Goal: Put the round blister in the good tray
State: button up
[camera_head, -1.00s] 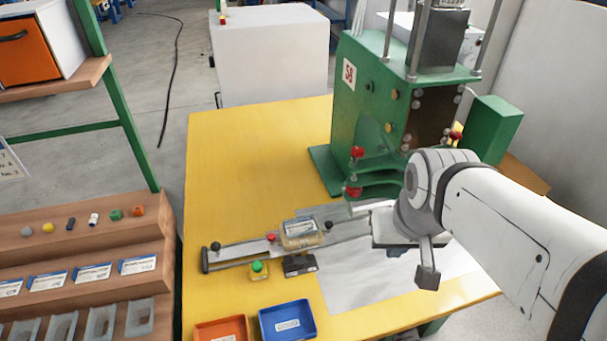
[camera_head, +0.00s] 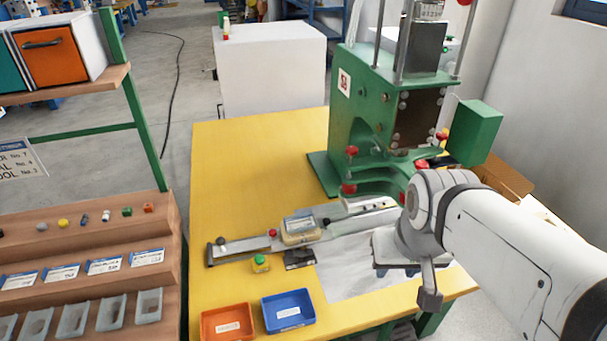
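A small clear, yellowish blister-like piece with a pale label (camera_head: 299,230) sits on the grey slide fixture (camera_head: 245,246) on the yellow table. I cannot tell from here whether it is the round blister. A blue tray (camera_head: 288,315) and an orange tray (camera_head: 228,324) stand at the table's front edge. Both look empty except for white labels, too small to read, so I cannot tell which is the good tray. My gripper (camera_head: 415,282) is over the pale sheet, right of the fixture and apart from it. One finger shows pointing down; the rest is hidden by my wrist.
A green press (camera_head: 375,125) with red knobs stands at the back right of the table. A green button box (camera_head: 260,262) and a dark block (camera_head: 299,258) sit before the fixture. A wooden rack (camera_head: 90,250) with small bins stands left. The table's back left is clear.

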aim_at(288, 313)
jog(key=u, duration=0.05)
jog(key=k, duration=0.25)
jog(key=z, duration=2.25)
jog(key=k, duration=1.05)
jog(key=u, duration=1.55)
jog(key=i, duration=0.95)
jog(key=u, duration=0.05)
